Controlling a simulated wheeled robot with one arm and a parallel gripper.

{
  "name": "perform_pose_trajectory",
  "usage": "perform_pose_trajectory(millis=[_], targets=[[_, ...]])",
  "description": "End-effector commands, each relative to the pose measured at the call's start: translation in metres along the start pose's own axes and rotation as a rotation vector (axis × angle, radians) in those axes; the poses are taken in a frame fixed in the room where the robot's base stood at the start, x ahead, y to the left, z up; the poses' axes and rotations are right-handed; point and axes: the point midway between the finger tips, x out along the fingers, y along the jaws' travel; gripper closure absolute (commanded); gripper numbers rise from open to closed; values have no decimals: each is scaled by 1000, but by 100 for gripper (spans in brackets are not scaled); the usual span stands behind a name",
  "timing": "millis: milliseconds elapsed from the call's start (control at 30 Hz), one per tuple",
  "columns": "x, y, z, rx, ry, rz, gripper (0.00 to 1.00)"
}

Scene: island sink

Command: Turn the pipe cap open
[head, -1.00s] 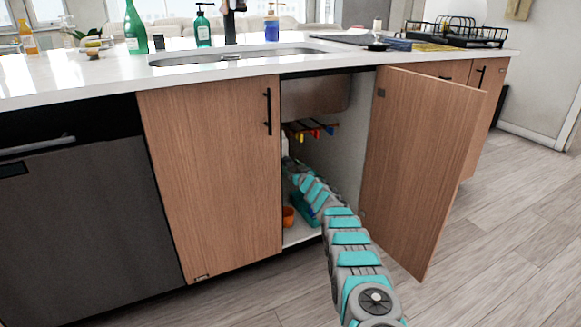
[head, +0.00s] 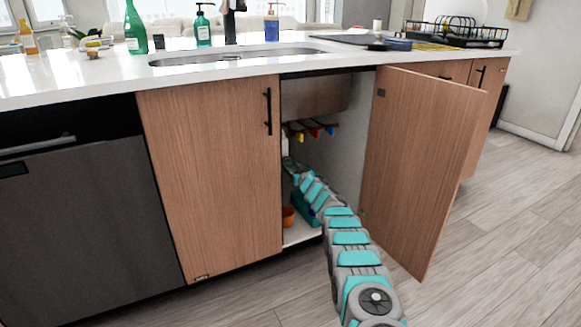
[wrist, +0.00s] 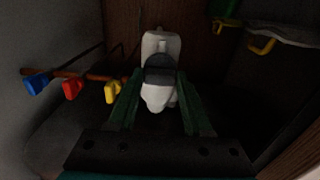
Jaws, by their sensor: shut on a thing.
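The pipe cap seems to be the white rounded piece (wrist: 158,97) of a white pipe fitting with a dark grey band (wrist: 160,68), in the middle of the wrist view. My gripper (wrist: 161,78) has its two green fingers on either side of this fitting and is shut on it. The white pipe (wrist: 160,42) continues behind it against a brown wooden panel. In the head view my arm reaches into the open sink cabinet, and the gripper and cap are hidden there.
Blue (wrist: 37,84), red (wrist: 73,88) and yellow (wrist: 112,91) valve handles sit close left of the fitting. The cabinet's right door (head: 420,165) is open; the left door (head: 210,180) is shut. An orange cup (head: 288,217) stands on the cabinet floor.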

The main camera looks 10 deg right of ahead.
Motion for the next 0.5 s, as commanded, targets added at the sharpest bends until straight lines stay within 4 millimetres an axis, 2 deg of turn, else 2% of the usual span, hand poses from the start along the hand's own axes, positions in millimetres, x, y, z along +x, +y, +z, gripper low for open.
perform_pose_trajectory(millis=[267,500], targets=[[0,0,1,-103,0,0,100],[1,-2,1,-297,1,-2,100]])
